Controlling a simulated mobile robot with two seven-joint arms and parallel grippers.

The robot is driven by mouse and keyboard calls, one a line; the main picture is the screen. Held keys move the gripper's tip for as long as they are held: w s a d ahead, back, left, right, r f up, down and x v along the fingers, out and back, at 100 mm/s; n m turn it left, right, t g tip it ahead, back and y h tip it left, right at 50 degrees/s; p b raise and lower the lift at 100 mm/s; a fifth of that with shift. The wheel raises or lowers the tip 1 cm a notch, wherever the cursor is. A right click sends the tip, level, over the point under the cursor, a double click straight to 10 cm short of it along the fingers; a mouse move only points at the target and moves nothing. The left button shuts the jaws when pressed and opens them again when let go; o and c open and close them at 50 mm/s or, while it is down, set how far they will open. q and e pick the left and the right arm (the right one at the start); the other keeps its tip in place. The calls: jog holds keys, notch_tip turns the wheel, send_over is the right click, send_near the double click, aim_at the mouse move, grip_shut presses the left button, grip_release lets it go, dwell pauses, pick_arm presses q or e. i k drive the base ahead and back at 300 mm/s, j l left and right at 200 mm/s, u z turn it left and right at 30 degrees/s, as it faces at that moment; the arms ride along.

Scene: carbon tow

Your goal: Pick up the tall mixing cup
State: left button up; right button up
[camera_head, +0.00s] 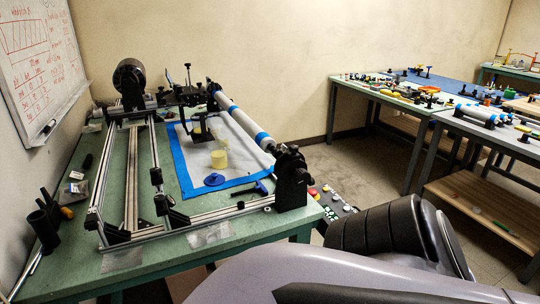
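A pale yellow cup-like cylinder (219,158) stands upright on a white sheet with a blue border (180,172), inside the frame of a winding machine on the green table. I cannot tell for sure that it is the tall mixing cup. A flat blue round piece (214,180) lies just in front of it. Dark upright cylinders (45,228) stand at the table's left edge; their kind is unclear. Neither of my grippers shows; only a large grey and black link of my own arm fills the lower right.
More cluttered tables (435,105) stand at the right, with open floor between.

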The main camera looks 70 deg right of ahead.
aim_at(219, 156)
jog(key=z, duration=1.3)
